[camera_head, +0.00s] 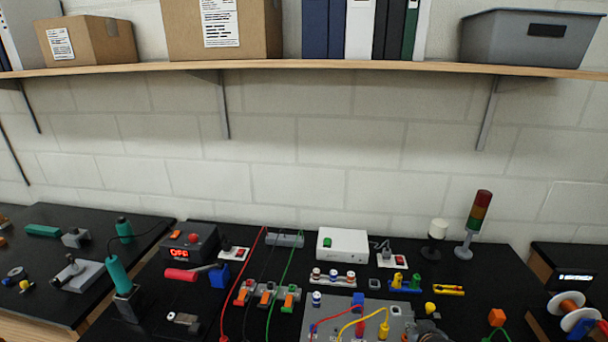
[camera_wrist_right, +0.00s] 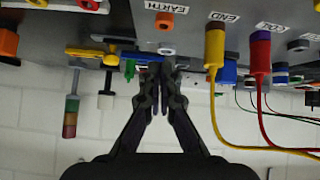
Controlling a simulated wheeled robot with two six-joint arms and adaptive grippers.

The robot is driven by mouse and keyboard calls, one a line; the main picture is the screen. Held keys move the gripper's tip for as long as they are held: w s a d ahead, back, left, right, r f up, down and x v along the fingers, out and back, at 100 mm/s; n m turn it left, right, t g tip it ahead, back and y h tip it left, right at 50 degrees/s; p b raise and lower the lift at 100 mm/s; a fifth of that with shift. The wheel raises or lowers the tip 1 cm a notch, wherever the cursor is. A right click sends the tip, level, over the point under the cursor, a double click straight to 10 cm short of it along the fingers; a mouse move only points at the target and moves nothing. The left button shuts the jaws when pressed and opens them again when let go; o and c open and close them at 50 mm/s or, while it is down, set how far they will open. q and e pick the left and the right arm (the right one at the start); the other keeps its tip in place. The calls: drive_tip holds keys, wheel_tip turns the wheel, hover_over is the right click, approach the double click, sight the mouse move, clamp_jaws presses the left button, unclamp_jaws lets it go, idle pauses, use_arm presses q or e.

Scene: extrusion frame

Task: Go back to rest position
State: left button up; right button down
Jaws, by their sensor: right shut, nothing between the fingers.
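My right gripper (camera_wrist_right: 160,78) shows in the right wrist view, its dark fingers together and nothing between them. That view is upside down relative to the bench. The fingertips overlap a small blue part in the picture; I cannot tell whether they touch it. A yellow plug (camera_wrist_right: 215,55) and a red plug (camera_wrist_right: 260,55) with leads are to the right of the fingers. An orange socket (camera_wrist_right: 165,22) by an EARTH label is above the fingertips. In the head view little of the right gripper can be made out, near the bottom edge. My left gripper is not in view.
The grey panel (camera_head: 340,309) carries plugs and leads. Behind it stand a white box (camera_head: 342,244) and a signal tower (camera_head: 477,222). A soldering iron in its stand (camera_head: 118,275) is at left. A shelf (camera_head: 300,67) with boxes crosses above; bare wall lies between.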

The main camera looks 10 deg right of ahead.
drive_tip(key=s+a+g, duration=0.1)
drive_tip(key=s+a, duration=0.1)
drive_tip(key=s, duration=0.1)
drive_tip(key=s+a+n+g, duration=0.1)
drive_tip(key=s+a, duration=0.1)
drive_tip(key=s, duration=0.1)
drive_tip(key=s+a+f+g, duration=0.1)
drive_tip(key=s+a, duration=0.1)
drive_tip(key=s, duration=0.1)
drive_tip(key=shift+s+y, duration=0.4)
drive_tip(key=s+a+n+g, duration=0.2)
drive_tip(key=s+a+g, duration=0.1)
drive_tip(key=s, duration=0.6)
wheel_tip(320, 180, down, 29)
drive_tip(key=s+d+g+b, duration=0.1)
drive_tip(key=s+d+b, duration=0.1)
drive_tip(key=s+b, duration=0.1)
drive_tip(key=s+d+f+m+g+b, duration=0.1)
drive_tip(key=s+f, duration=1.6)
drive_tip(key=shift+s+d+f+y+b, duration=0.25)
drive_tip(key=shift+s+d+y+b, duration=0.05)
drive_tip(key=shift+s+y, duration=0.1)
